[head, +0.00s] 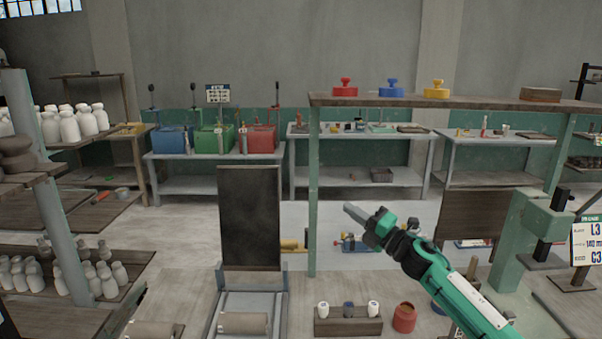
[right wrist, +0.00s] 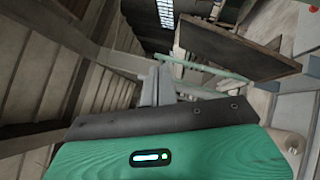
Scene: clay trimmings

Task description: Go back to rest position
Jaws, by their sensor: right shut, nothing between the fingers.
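My right gripper (head: 352,212) is in the head view, on a green and black arm that comes in from the lower right. Its fingers are together and nothing is between them. It hangs in the air, pointing up and left, clear of any object. In the right wrist view the closed fingers (right wrist: 158,86) show beyond the wrist housing, also empty. My left gripper does not show in either view.
A wooden shelf (head: 470,103) on green posts stands behind the right arm, with red, blue and yellow knobbed discs on top. A dark upright board (head: 250,218) stands left of the gripper. Racks of white bottles (head: 68,126) fill the left side. Below are a bottle crate (head: 348,327) and a red-brown jar (head: 404,317).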

